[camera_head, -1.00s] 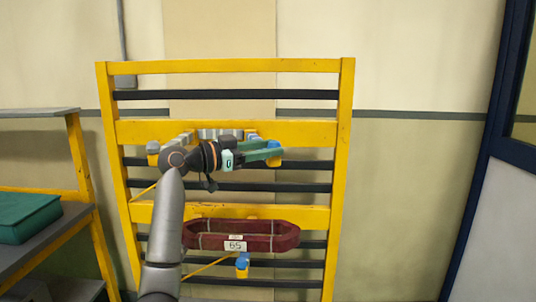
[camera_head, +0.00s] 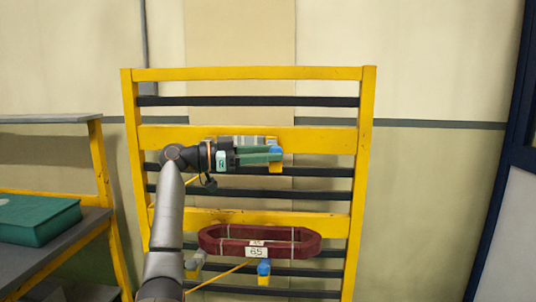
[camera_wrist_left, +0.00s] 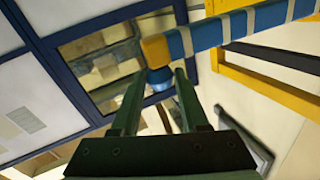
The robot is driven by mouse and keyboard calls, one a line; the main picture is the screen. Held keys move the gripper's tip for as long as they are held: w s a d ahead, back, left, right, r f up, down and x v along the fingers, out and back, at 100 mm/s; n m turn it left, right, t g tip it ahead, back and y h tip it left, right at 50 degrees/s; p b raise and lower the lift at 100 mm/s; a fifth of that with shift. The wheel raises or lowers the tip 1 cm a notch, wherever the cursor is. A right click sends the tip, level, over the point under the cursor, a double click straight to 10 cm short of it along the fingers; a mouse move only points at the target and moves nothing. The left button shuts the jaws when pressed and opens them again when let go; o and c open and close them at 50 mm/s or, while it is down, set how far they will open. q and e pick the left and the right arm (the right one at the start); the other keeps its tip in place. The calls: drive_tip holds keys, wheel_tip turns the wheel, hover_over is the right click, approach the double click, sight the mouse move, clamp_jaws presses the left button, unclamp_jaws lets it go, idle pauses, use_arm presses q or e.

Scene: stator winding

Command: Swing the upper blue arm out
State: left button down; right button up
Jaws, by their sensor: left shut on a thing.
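The upper blue arm (camera_wrist_left: 235,28), banded in pale stripes with a yellow-orange end, runs from upper right to the centre in the left wrist view. Its blue knob (camera_wrist_left: 158,78) sits between my left gripper's green fingertips (camera_wrist_left: 157,76). In the head view, the knob (camera_head: 276,150) shows at the tips of my left gripper (camera_head: 262,155), at the upper part of the yellow rack (camera_head: 240,73). My left gripper is shut on the knob. Most of the arm is hidden behind my gripper and wrist in the head view. My right gripper is out of view.
A dark red coil (camera_head: 213,246) tagged 65 hangs low on the rack, above another blue knob (camera_head: 263,268). A grey shelf (camera_head: 70,245) with a green case (camera_head: 38,219) stands at left. A blue-framed door (camera_head: 500,185) is at right. The floor is not visible.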

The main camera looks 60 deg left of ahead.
use_arm(q)
drive_tip(key=shift+f, duration=0.1)
drive_tip(key=shift+c, duration=2.2)
unclamp_jaws()
drive_tip(key=b+v, duration=0.3)
drive_tip(key=v, duration=0.9)
drive_tip(key=shift+s, duration=0.2)
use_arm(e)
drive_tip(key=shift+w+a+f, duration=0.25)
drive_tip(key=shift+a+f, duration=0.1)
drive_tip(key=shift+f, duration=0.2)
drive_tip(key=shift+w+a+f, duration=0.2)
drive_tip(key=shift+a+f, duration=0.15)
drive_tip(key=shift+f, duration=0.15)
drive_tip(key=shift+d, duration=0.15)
